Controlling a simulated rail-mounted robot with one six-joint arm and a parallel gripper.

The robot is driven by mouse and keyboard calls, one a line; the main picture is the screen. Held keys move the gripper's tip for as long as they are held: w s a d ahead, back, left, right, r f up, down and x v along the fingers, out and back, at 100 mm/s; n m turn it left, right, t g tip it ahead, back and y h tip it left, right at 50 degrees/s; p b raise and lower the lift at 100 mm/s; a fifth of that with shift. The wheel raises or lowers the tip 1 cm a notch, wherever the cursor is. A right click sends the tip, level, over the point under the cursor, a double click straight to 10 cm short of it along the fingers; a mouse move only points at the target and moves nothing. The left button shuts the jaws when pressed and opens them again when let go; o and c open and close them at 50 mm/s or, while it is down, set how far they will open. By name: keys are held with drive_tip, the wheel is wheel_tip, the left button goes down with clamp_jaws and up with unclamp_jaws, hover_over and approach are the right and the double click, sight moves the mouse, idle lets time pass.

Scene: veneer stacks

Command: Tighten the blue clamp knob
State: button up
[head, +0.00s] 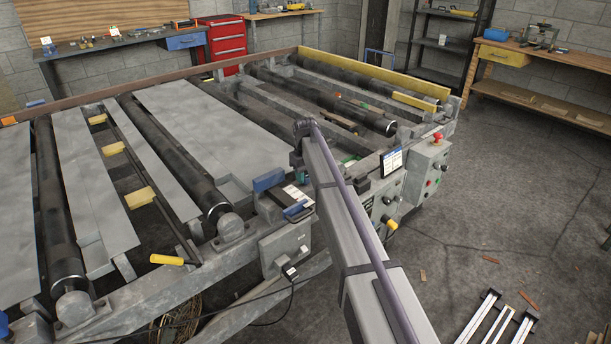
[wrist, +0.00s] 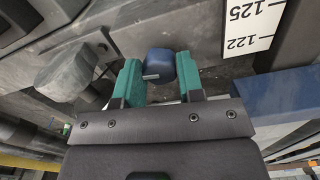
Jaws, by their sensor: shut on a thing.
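The blue clamp knob (wrist: 160,65) is in the wrist view, a small rounded blue body with a short pale bar at its front. My gripper (wrist: 160,82) has two teal fingers, one on each side of the knob, and is shut on it. The lower part of the knob and the contact faces are partly hidden by the fingers and the gripper body. In the head view my arm reaches up over the machine's front rail, and my gripper does not show clearly there. I cannot tell the knob apart in that view.
A white scale label (wrist: 250,25) marked 125 and 122 is right of the knob. A grey rounded lump (wrist: 65,75) is left of the fingers, and a blue block (wrist: 290,100) is at the right. The machine's control boxes (head: 428,170) stand right of my arm.

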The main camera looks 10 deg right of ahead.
drive_tip(key=m, duration=0.4)
drive_tip(key=shift+m, duration=0.3)
drive_tip(key=m, duration=0.3)
drive_tip(key=shift+m, duration=0.4)
drive_tip(key=m, duration=0.4)
drive_tip(key=shift+m, duration=2.1)
drive_tip(key=o, duration=0.9)
